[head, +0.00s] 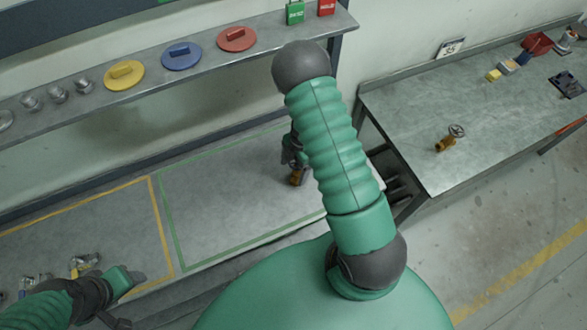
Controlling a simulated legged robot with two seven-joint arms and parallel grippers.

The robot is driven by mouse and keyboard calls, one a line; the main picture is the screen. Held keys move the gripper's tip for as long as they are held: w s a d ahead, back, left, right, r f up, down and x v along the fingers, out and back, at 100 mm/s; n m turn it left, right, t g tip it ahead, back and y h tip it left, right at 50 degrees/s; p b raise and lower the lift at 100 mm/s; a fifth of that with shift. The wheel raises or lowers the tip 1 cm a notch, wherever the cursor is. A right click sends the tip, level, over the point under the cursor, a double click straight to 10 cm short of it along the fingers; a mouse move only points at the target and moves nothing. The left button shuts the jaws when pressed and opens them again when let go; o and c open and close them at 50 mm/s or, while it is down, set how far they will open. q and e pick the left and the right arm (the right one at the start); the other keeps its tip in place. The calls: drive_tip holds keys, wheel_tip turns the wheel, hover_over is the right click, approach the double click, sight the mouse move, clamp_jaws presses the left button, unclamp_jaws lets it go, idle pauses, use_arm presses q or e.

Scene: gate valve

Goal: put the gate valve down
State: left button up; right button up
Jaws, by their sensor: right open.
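A brass-coloured piece (297,179), seemingly a gate valve, is at the right part of the green-outlined area on the bench. My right gripper (292,164) is directly at it, with its jaws open. My own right arm hides much of both, so I cannot tell whether they touch. Another brass gate valve with a dark handwheel (447,140) lies on the right-hand table. My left gripper (134,277) is at the lower left, near the yellow-outlined area; its jaws are not clear.
Several metal fittings (84,262) lie in the yellow-outlined area at the left. The shelf above holds yellow (124,75), blue (181,56) and red (237,39) discs. The right-hand table (420,120) has small items at its far end. The green-outlined area (220,195) is mostly clear.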

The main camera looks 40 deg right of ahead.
drive_tip(key=v, duration=0.3)
drive_tip(key=b+v, duration=0.1)
drive_tip(key=v, duration=0.7)
drive_tip(key=shift+d+f, duration=0.15)
drive_tip(key=shift+d, duration=0.1)
drive_tip(key=w+a+r+m+t+h, duration=0.1)
drive_tip(key=w+a+r+m+t, duration=0.25)
drive_tip(key=w, duration=0.25)
drive_tip(key=w+a+r+m+t+h, duration=0.1)
drive_tip(key=w+a+r+m+t, duration=0.25)
drive_tip(key=w+r, duration=0.2)
drive_tip(key=s+a+m+g, duration=0.2)
drive_tip(key=s+a+m, duration=0.3)
drive_tip(key=s, duration=0.4)
drive_tip(key=s+a+m+g, duration=0.2)
drive_tip(key=s+a+m, duration=0.3)
drive_tip(key=s, duration=0.3)
wheel_tip(320, 180, down, 15)
drive_tip(key=b, duration=1.5)
drive_tip(key=shift+f, duration=0.2)
drive_tip(key=shift+s+d+r, duration=0.1)
drive_tip(key=shift+d, duration=0.05)
